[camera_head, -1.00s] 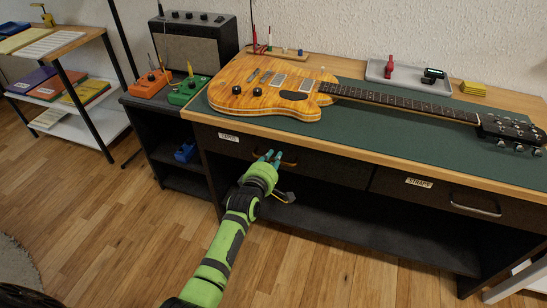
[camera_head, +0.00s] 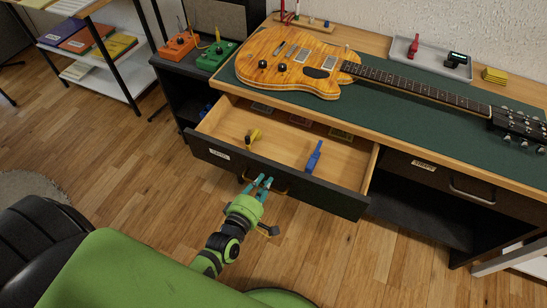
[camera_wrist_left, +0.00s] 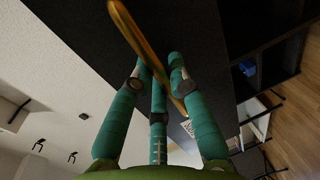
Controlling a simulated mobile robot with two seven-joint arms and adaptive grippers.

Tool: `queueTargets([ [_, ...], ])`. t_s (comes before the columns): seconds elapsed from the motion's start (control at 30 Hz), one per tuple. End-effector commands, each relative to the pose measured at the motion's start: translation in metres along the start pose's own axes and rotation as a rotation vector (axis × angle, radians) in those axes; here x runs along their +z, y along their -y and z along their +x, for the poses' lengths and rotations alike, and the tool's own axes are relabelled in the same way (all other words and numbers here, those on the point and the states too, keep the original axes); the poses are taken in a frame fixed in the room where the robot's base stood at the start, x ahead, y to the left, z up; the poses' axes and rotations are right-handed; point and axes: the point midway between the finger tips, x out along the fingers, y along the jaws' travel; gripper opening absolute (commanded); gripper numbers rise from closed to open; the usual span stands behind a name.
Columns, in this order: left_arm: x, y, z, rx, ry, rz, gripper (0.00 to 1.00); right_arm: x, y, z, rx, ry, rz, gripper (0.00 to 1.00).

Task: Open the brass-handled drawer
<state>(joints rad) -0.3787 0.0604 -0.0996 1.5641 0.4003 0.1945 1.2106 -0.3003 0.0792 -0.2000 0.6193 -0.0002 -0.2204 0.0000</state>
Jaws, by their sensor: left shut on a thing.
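The brass-handled drawer (camera_head: 290,178) is pulled well out of the left side of the workbench, its inside showing. Its brass handle (camera_head: 279,191) runs along the dark front; in the left wrist view the brass bar (camera_wrist_left: 136,38) passes between the teal fingers. My left gripper (camera_head: 262,182) is shut on this handle at the drawer front. The fingers hide part of the handle in the head view. The right gripper is not in view.
The drawer holds a yellow item (camera_head: 253,136), a blue item (camera_head: 314,156) and several flat packs at the back. A second drawer with a silver handle (camera_head: 472,193) is shut at right. An orange guitar (camera_head: 300,62) lies on the green mat. Wooden floor is clear in front.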

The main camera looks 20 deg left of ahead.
Motion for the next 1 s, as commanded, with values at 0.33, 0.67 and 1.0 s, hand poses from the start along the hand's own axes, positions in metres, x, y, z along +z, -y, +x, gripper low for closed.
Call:
queueTargets([
  [0.33, 0.000, 0.012, -0.057, -0.001, 0.001, 0.001, 0.00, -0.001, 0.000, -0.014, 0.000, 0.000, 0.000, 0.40],
  [0.67, 0.000, 0.015, -0.070, 0.002, 0.000, 0.000, 0.00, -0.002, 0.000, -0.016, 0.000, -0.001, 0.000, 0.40],
  [1.0, 0.000, 0.015, -0.069, 0.002, 0.000, 0.000, 0.42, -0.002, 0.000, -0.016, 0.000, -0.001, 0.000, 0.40],
])
